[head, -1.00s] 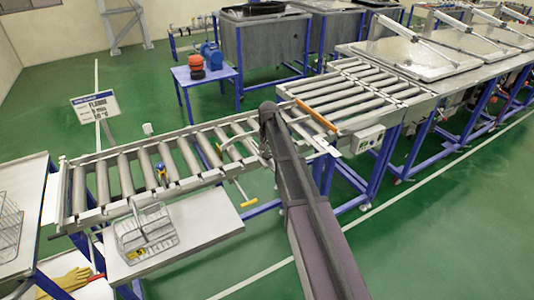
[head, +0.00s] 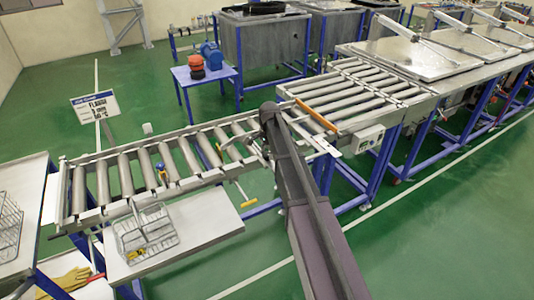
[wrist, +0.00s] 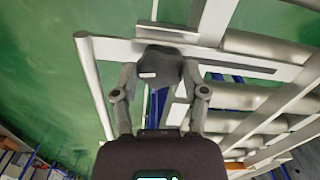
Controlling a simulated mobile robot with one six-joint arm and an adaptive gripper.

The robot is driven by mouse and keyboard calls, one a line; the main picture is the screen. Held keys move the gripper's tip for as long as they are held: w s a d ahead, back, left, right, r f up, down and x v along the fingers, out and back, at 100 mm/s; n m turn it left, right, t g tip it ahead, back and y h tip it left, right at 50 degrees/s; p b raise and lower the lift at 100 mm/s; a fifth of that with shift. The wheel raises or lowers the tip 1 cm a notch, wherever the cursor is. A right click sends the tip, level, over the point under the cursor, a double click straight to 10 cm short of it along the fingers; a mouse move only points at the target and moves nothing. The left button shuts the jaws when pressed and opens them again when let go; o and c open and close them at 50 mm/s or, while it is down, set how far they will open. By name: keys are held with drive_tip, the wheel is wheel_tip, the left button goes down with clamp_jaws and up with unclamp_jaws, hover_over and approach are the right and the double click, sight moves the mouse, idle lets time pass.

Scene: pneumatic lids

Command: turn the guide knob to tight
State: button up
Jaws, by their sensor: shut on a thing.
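In the wrist view the guide knob (wrist: 160,66) is a dark grey, faceted knob with a small white mark on its face. It sits against a pale metal rail (wrist: 115,50). The two fingers of my gripper (wrist: 160,78) are on either side of the knob and closed on it. In the head view my arm reaches over the roller conveyor (head: 112,176), with the gripper end near its right part. The knob cannot be made out there. Which way the mark counts as tight cannot be told.
A wire basket (head: 146,236) stands on the lower shelf (head: 210,222). A control box (head: 367,138) is to the right of my arm. Green floor is open at the front right.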

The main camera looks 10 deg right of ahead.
drive_tip(key=shift+s, duration=0.15)
drive_tip(key=o, duration=1.2)
drive_tip(key=shift+c, duration=0.2)
drive_tip(key=shift+n, duration=0.3)
